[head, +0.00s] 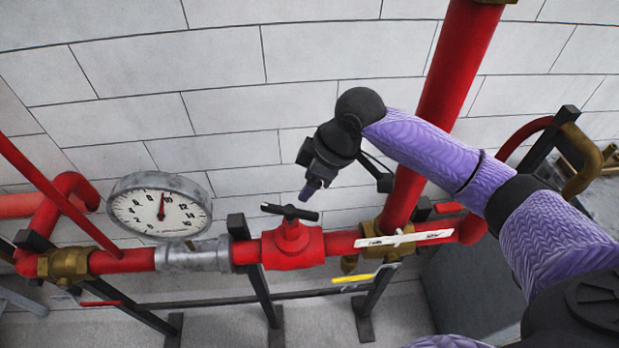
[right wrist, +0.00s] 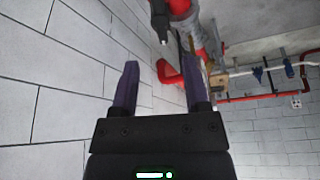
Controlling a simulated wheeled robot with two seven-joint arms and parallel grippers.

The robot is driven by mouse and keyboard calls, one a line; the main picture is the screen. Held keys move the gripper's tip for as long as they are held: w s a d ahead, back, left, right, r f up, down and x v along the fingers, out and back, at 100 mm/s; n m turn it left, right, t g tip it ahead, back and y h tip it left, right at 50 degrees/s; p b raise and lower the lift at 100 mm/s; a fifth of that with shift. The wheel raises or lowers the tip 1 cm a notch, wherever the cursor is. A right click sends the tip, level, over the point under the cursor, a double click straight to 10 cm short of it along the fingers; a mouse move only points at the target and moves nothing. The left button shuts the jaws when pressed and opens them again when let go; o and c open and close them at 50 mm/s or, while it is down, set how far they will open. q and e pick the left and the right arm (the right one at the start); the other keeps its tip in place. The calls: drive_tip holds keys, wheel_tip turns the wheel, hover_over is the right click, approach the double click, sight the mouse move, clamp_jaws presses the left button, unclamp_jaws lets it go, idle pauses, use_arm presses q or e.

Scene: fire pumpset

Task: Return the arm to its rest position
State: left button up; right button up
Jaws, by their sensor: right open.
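My right arm, in a purple sleeve, reaches in from the right in the head view. Its black gripper (head: 308,190) hangs above the red valve body, apart from the black valve handle (head: 290,211). In the right wrist view the two purple fingers of the right gripper (right wrist: 160,85) stand wide apart with nothing between them. The red valve (head: 292,246) sits in the horizontal red pipe. Part of red piping (right wrist: 170,73) shows beyond the fingers in the right wrist view. My left gripper is not in view.
A round white gauge (head: 160,205) stands left of the valve. A thick red vertical pipe (head: 445,90) rises behind my right arm. A white-handled lever (head: 405,238) and a yellow lever (head: 353,279) are on the right. The white block wall (head: 220,100) lies close behind.

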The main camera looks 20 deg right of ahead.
drive_tip(key=s+a+f+m, duration=0.2)
drive_tip(key=s+a+f, duration=0.45)
drive_tip(key=s, duration=0.25)
drive_tip(key=s+d+f+m+t+h, duration=0.1)
drive_tip(key=s+d+m, duration=0.2)
drive_tip(key=s, duration=0.2)
drive_tip(key=s+d+f+m+h, duration=0.1)
drive_tip(key=s+d+m+h, duration=0.15)
drive_tip(key=s+m, duration=0.2)
drive_tip(key=s+d+f+g+b, duration=0.15)
drive_tip(key=f+b, duration=0.65)
drive_tip(key=f, duration=1)
drive_tip(key=s+f+b, duration=0.3)
drive_tip(key=f+b, duration=0.6)
drive_tip(key=f, duration=0.9)
drive_tip(key=s+d+f+b, duration=0.1)
drive_tip(key=s+f+b, duration=0.3)
drive_tip(key=f, duration=0.5)
drive_tip(key=s+d+f+n+g+b, duration=0.1)
drive_tip(key=s+f+b, duration=0.4)
drive_tip(key=s+f, duration=0.3)
wheel_tip(320, 180, down, 2)
drive_tip(key=shift+s+d+f+b, duration=0.2)
drive_tip(key=shift+s+d+b, duration=0.05)
drive_tip(key=shift+s+b, duration=0.05)
